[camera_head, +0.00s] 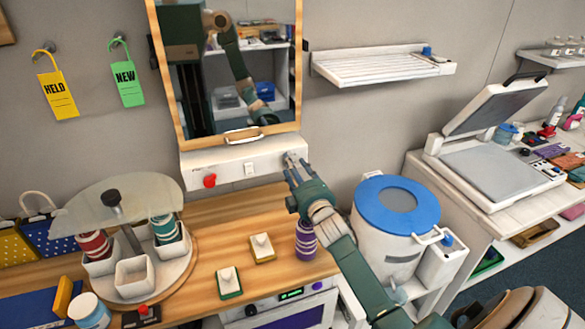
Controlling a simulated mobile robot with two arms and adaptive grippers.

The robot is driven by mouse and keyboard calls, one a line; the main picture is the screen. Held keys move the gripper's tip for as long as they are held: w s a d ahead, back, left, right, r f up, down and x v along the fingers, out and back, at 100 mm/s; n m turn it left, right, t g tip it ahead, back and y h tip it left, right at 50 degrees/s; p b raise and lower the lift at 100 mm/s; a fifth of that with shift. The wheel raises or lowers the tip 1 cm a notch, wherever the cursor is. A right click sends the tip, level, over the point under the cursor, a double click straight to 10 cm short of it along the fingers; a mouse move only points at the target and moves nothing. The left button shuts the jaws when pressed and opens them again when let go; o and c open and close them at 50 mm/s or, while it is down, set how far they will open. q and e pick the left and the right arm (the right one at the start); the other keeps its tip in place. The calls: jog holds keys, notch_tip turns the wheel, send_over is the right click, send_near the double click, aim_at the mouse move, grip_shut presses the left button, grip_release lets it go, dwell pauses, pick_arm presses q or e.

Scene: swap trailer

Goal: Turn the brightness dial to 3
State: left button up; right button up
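A white control panel (230,172) sits under the mirror on the wall. Whether the fingers are closed on anything is too small to tell. My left gripper is out of view.
A wood-framed mirror (154,50) reflects my arm. A round rotating stand (115,212) is on the counter at left. A purple striped bottle (306,241) stands by my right arm. A blue-lidded bin (372,205) is to the right, and a wall shelf (380,66) is above.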

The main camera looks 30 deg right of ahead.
jog(key=shift+a, duration=0.1)
jog(key=v, duration=1.2)
jog(key=shift+f, duration=0.15)
